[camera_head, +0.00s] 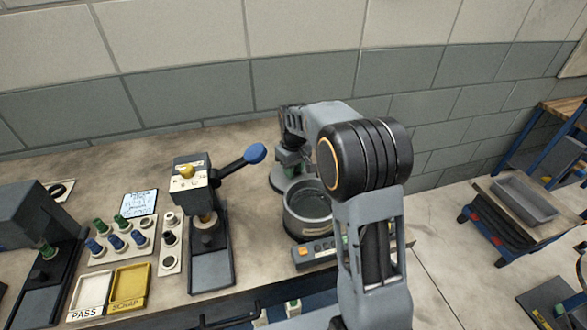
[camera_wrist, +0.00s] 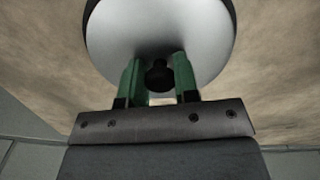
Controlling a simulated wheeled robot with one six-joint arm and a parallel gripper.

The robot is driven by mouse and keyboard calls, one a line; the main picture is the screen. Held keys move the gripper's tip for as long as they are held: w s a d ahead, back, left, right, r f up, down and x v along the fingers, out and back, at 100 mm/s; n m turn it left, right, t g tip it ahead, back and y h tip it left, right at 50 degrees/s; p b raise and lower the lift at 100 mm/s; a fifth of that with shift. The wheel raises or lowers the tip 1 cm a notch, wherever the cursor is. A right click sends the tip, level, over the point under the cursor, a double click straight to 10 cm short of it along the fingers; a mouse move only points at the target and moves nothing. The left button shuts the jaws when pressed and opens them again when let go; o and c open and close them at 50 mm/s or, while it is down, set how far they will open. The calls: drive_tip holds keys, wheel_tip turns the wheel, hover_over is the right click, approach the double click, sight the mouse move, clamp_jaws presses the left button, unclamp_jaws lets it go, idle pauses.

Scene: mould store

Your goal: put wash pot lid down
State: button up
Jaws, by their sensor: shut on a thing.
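The wash pot lid (camera_wrist: 160,35) is a pale grey disc with a dark rim and a black knob (camera_wrist: 159,75). My gripper (camera_wrist: 159,78) has its two green fingers closed around that knob. In the head view my gripper (camera_head: 290,160) is at the back of the bench, and the lid (camera_head: 277,181) shows under it, partly hidden. I cannot tell whether the lid touches the bench. The open grey wash pot (camera_head: 293,226) stands just in front of the lid, with its round opening showing. My arm covers part of its right side.
A control box (camera_head: 308,257) sits before the pot. To the left are a press with a blue-knobbed lever (camera_head: 254,153), a white PASS tray (camera_head: 76,314), a yellow SCRAP tray (camera_head: 113,305) and several small coloured pieces. The wall (camera_head: 200,93) is close behind. Bare bench lies left of the lid.

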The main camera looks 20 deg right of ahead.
drive_tip(key=o, duration=1)
drive_tip(key=shift+f, duration=0.1)
drive_tip(key=shift+r+p, duration=0.5)
drive_tip(key=shift+r, duration=5.65)
drive_tip(key=shift+s, duration=0.1)
drive_tip(key=s+m+t+p, duration=0.1)
drive_tip(key=s, duration=0.6)
drive_tip(key=s+f+m+t+p, duration=0.1)
drive_tip(key=s+m, duration=0.1)
drive_tip(key=s, duration=0.6)
drive_tip(key=s+m+t+p, duration=0.1)
drive_tip(key=s, duration=0.6)
drive_tip(key=shift+s+a+f+t, duration=0.15)
drive_tip(key=shift+s+f+t, duration=0.05)
drive_tip(key=shift+s+t, duration=0.1)
drive_tip(key=shift+s+f+m, duration=0.2)
drive_tip(key=shift+m, duration=0.1)
drive_tip(key=shift+c, duration=0.2)
